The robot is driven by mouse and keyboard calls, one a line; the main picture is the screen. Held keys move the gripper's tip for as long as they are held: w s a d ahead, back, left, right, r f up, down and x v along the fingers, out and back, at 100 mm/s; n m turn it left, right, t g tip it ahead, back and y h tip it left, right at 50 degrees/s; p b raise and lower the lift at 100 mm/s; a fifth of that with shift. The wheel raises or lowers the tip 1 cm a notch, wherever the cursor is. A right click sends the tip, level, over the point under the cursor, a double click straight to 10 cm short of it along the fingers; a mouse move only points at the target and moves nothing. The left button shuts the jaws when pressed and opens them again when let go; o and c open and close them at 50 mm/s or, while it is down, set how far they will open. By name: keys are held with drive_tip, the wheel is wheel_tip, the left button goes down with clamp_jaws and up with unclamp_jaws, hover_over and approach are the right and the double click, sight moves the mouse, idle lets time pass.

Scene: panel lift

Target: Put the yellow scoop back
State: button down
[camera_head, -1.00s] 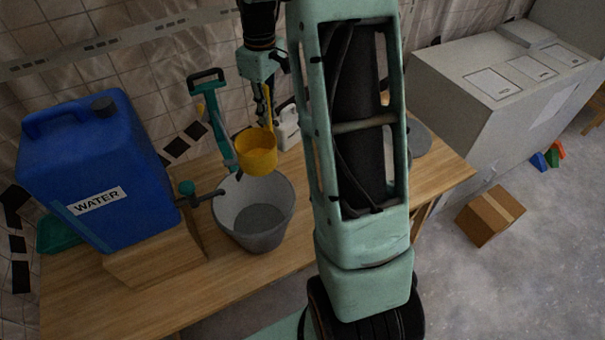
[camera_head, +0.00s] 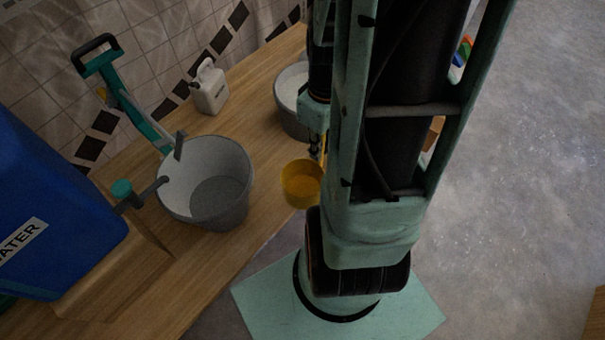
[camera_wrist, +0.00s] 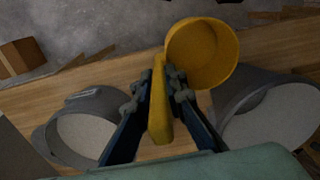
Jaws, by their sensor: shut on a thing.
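The yellow scoop (camera_head: 301,184) hangs in the air at the table's front edge, right of the near grey bucket. My gripper (camera_head: 318,140) is above it, partly hidden by my own arm in the head view. In the wrist view my gripper (camera_wrist: 159,92) is shut on the handle of the yellow scoop (camera_wrist: 203,52), and the round cup shows beyond the fingers. The near grey bucket (camera_head: 235,203) stands under the water can's tap. A second grey bucket (camera_head: 287,112) stands farther along the table, partly behind my arm.
A blue water can (camera_head: 60,215) stands on a wooden block at left. A tool with a teal handle (camera_head: 140,118) leans in the near bucket. A small white canister (camera_head: 210,88) stands near the tiled wall. The wooden table (camera_head: 262,72) is bare between canister and second bucket.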

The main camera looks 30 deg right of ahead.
drive_tip(key=shift+s+f, duration=0.35)
drive_tip(key=shift+s, duration=0.15)
drive_tip(key=shift+d+f+b, duration=0.1)
drive_tip(key=shift+f+b, duration=0.15)
drive_tip(key=shift+b, duration=0.05)
drive_tip(key=w+d+f+b, duration=0.4)
drive_tip(key=w+f+b, duration=0.5)
drive_tip(key=w+f, duration=0.3)
drive_tip(key=shift+w+d+f, duration=0.15)
drive_tip(key=shift+w+f, duration=0.15)
drive_tip(key=shift+w, duration=0.15)
drive_tip(key=shift+f+b, duration=0.2)
drive_tip(key=shift+b, duration=0.1)
drive_tip(key=c, duration=2)
unclamp_jaws()
drive_tip(key=shift+r, duration=0.1)
